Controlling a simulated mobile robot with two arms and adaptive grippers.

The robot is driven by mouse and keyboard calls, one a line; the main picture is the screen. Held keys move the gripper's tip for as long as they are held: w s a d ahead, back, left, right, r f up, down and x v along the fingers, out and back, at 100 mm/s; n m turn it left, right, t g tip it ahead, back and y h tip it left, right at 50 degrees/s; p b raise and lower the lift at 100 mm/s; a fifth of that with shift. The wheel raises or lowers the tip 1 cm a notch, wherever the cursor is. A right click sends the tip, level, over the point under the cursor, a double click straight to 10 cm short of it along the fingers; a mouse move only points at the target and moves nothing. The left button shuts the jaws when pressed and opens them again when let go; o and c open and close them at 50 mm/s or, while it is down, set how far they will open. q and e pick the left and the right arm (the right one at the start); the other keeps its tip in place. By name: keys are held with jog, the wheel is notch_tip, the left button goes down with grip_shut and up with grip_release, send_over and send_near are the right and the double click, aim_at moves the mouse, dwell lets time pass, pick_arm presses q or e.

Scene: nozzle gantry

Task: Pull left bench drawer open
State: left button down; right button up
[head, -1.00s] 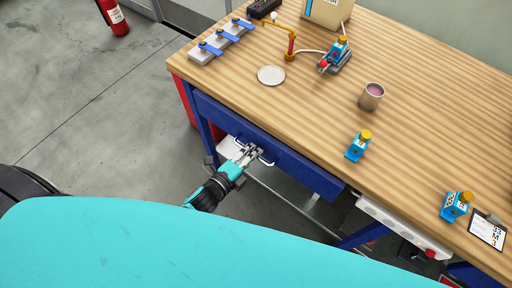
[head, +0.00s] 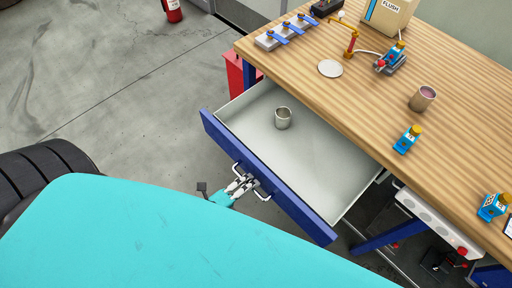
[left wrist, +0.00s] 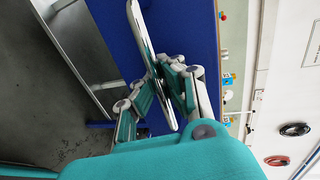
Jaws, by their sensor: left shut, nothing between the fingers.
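The left bench drawer (head: 270,180) is pulled well out from under the wooden bench, its blue front facing me and its pale inside showing. A grey metal cup (head: 283,118) stands upright inside it. The silver handle (head: 263,193) on the drawer front also shows in the left wrist view (left wrist: 140,40). My left gripper (head: 243,183) is at the middle of the handle, its fingers shut with nothing held between them. In the left wrist view the fingers (left wrist: 165,85) overlap the bar; exact contact is unclear. My right gripper is not in view.
A red cabinet (head: 236,75) stands under the bench's left end. The floor left of the drawer is clear.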

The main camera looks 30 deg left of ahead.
pick_arm(q)
jog(key=shift+f+v, duration=0.2)
jog(key=shift+v, duration=0.8)
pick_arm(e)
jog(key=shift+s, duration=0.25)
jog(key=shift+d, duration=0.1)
pick_arm(q)
jog(key=c, duration=2)
grip_release()
jog(key=shift+c, duration=0.2)
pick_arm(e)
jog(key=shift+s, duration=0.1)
pick_arm(q)
jog(key=o, duration=0.7)
jog(key=shift+c, duration=0.2)
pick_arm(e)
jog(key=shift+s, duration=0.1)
